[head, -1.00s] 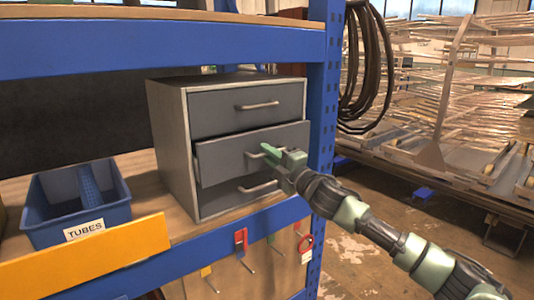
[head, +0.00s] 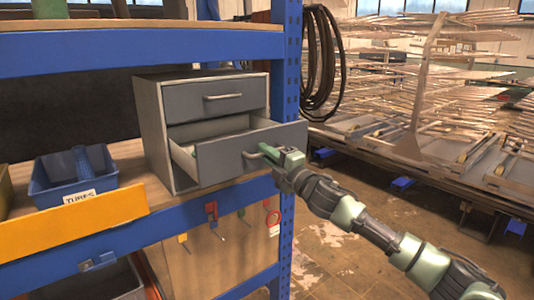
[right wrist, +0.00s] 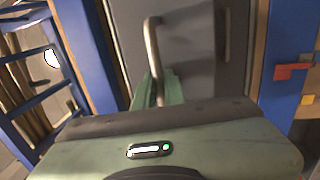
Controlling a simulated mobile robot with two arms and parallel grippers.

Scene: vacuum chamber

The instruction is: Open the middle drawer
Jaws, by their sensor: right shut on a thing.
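A grey drawer cabinet (head: 153,130) stands on the shelf. Its middle drawer (head: 225,156) is pulled well out, and the inside shows behind its front. The top drawer (head: 215,97) is shut. The bottom drawer is hidden behind the middle drawer's front. My right gripper (head: 268,155) is shut on the middle drawer's handle (head: 252,155). In the right wrist view the handle (right wrist: 153,50) runs down to the green fingers (right wrist: 160,92). My left gripper is not in view.
A blue tubes bin (head: 75,188) sits left of the cabinet behind a yellow board (head: 75,225). A blue rack post (head: 288,80) stands close to the right of the cabinet. Tools (head: 211,210) hang below the shelf. A metal rack (head: 430,100) is at the right.

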